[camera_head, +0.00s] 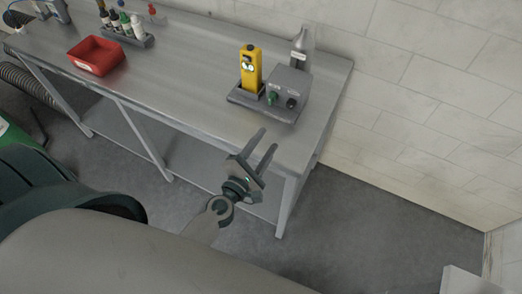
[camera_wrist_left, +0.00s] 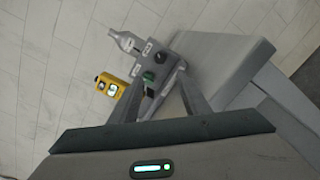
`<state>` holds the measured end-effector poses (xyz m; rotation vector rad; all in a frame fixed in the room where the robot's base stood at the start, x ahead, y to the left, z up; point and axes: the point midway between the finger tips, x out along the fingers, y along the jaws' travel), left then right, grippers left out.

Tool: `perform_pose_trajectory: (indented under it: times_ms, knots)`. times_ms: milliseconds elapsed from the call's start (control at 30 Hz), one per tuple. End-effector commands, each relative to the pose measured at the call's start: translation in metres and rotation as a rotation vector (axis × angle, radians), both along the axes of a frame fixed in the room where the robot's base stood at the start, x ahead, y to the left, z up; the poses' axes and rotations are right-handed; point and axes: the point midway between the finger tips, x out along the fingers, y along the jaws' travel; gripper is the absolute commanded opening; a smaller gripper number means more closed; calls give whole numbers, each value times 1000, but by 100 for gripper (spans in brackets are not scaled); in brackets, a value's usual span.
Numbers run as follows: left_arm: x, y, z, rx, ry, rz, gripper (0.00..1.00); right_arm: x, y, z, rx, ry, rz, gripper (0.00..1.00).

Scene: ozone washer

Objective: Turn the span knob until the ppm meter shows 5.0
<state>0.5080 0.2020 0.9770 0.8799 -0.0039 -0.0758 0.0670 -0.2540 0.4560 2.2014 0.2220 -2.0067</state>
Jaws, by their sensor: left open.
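A grey meter box (camera_head: 288,87) sits on a dark base plate near the right end of the steel bench. Its front carries a green knob (camera_head: 272,98) and a black knob (camera_head: 291,103); I cannot tell which is the span knob. A yellow handheld meter (camera_head: 250,68) stands upright beside the box; its reading is too small to make out. In the left wrist view the green knob (camera_wrist_left: 149,76), black knob (camera_wrist_left: 160,58) and yellow meter (camera_wrist_left: 107,86) lie beyond the fingers. My left gripper (camera_head: 266,142) is open and empty, in front of the bench edge, apart from the box.
The steel bench (camera_head: 190,70) is clear between the box and a red tray (camera_head: 96,55). A rack of small bottles (camera_head: 126,33) stands behind the tray. A grey bottle (camera_head: 300,48) stands behind the box. A tiled wall rises behind.

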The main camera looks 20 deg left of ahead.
Motion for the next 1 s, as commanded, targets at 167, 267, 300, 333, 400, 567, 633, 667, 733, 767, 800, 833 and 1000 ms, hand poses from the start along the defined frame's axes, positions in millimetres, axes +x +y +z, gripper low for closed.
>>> perform_pose_trajectory:
  times_ms: [167, 267, 300, 333, 400, 567, 633, 667, 733, 767, 800, 833, 1000]
  knots:
    - [-17, 1, -1, 0, 1, 0, 42, 0, -1, -6, 0, 0, 0, 0]
    - [-21, 2, 0, -1, 0, 0, 42, 0, -1, -7, -1, 0, 0, 0]
    - [-22, 2, 0, -1, 0, 0, 42, 0, -1, -7, -1, 0, 1, 0]
    - [-22, 2, 1, -1, 0, 0, 42, 0, -2, -7, -2, 0, 1, 0]
    - [-23, 2, 1, -1, 0, 0, 42, 0, -2, -7, -2, 1, 1, 0]
    - [-22, 2, 1, -1, 0, 0, 42, 0, -3, -7, -3, 0, 1, 0]
    - [-22, 2, 1, -1, 0, 0, 42, 0, -4, -7, -4, 0, 2, 0]
    - [-22, 2, 1, -1, 0, 0, 42, 0, -4, -7, -4, 0, 2, 0]
    - [-22, 2, 1, -1, 0, 0, 42, 0, -4, -7, -4, 0, 2, 0]
    - [-22, 2, 1, -1, 0, 0, 42, 0, -4, -7, -4, 0, 2, 0]
    - [-22, 2, 1, -1, 0, 0, 42, 0, -4, -7, -4, 0, 2, 0]
    - [-22, 2, 1, -1, 0, 0, 42, 0, -4, -7, -4, 0, 2, 0]
    - [-23, -4, 4, 30, -8, -26, 42, 0, -4, -7, -3, 0, 1, 0]
